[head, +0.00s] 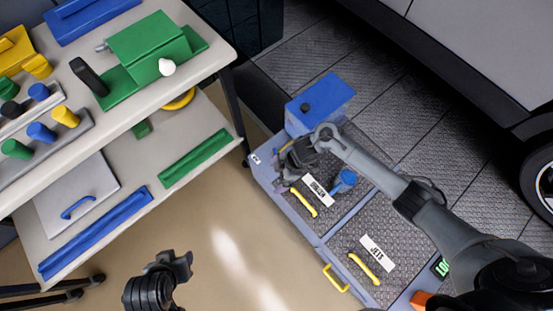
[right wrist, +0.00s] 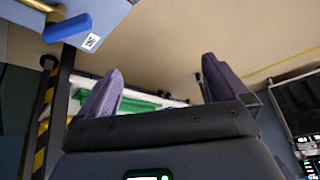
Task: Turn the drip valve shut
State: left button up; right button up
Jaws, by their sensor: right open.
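A blue lever (right wrist: 67,27) sits beside a brass-coloured pipe (right wrist: 40,5) at the top left of the right wrist view. It looks like the drip valve's handle, though I cannot be sure. In the head view my right gripper (head: 291,163) hangs over the back left corner of the blue-grey bench (head: 318,232) and hides that spot. The right wrist view shows its two fingers (right wrist: 160,82) wide apart with nothing between them. The lever is outside them. My left gripper (head: 184,262) is low in the head view, over the floor, away from the bench; its opening is unclear.
A blue box (head: 321,102) with a black knob stands behind the bench. A blue round-headed part (head: 344,181) and yellow handles (head: 304,203) are on the bench's grated top. A shelved cart (head: 130,145) with coloured parts stands left. Open floor (head: 235,225) lies between.

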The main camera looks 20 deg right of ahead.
jog(key=w+d+r+h+b, duration=0.1)
jog(key=w+d+b, duration=0.3)
jog(key=w+d, duration=0.5)
jog(key=b+x, duration=0.2)
jog(key=x, duration=0.1)
jog(key=b+x, duration=0.2)
jog(key=x, duration=0.2)
jog(key=w+b+x, duration=0.1)
jog(key=b+x, duration=0.2)
jog(key=shift+w+a, duration=0.15)
jog(key=shift+a, duration=0.25)
pick_arm(q)
notch_tip(320, 180, down, 13)
jog(key=shift+r, duration=0.15)
pick_arm(e)
jog(key=shift+n, duration=0.3)
pick_arm(q)
jog(key=shift+d, duration=0.1)
pick_arm(e)
jog(key=c, duration=1)
pick_arm(q)
jog(key=shift+d+r, duration=0.1)
jog(key=shift+r, duration=0.05)
pick_arm(e)
jog(key=shift+o, duration=0.2)
